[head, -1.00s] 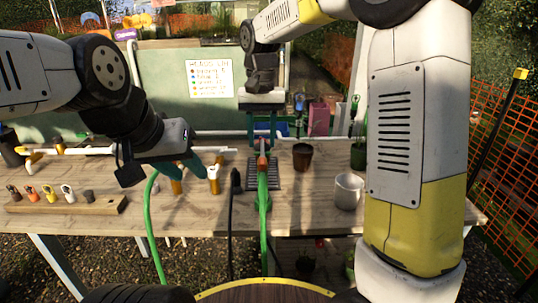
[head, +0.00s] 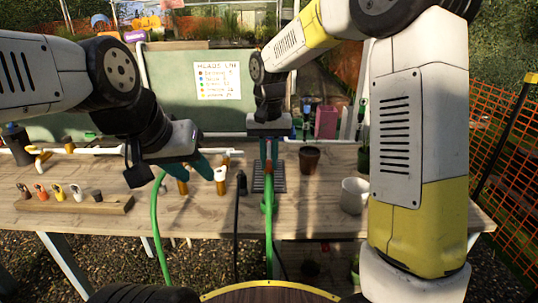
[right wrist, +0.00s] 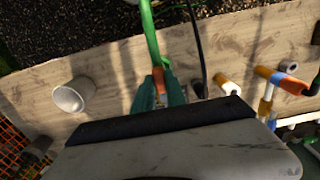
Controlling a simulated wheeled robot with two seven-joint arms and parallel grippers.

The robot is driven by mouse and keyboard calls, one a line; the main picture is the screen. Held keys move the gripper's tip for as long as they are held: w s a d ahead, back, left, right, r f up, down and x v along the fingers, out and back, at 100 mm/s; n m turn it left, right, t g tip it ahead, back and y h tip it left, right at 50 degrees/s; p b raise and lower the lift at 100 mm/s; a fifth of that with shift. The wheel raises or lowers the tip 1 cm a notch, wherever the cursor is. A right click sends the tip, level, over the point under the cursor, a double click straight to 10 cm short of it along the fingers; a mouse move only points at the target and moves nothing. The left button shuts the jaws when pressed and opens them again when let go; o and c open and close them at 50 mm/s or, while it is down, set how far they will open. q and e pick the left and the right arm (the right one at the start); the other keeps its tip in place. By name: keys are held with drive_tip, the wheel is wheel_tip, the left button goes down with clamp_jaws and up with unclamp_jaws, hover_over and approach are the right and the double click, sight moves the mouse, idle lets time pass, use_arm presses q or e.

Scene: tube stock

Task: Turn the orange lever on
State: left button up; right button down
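My right gripper (head: 268,152) points down over a dark slatted plate on the bench. In the right wrist view its teal fingers (right wrist: 162,92) lie close on both sides of an orange piece (right wrist: 160,80) at the end of the green hose (right wrist: 149,35). They look shut on it.
A wooden rack (head: 75,206) with several coloured fittings lies at the left front. A brown pot (head: 309,158) and a white cup (head: 354,195) stand right of the right gripper. A black cable (head: 238,210) hangs beside the green hose. A sign (head: 218,80) is at the back.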

idle(0.3)
drive_tip(key=shift+w+d+n, duration=0.6)
drive_tip(key=shift+n, duration=2.4)
drive_tip(key=shift+w+d+n, duration=0.6)
drive_tip(key=shift+w+n, duration=0.05)
drive_tip(key=shift+n, duration=2.35)
drive_tip(key=shift+w+d+n, duration=0.6)
drive_tip(key=shift+n, duration=2.4)
drive_tip(key=c, duration=1.4)
unclamp_jaws()
drive_tip(key=shift+o, duration=0.2)
drive_tip(key=shift+r, duration=0.15)
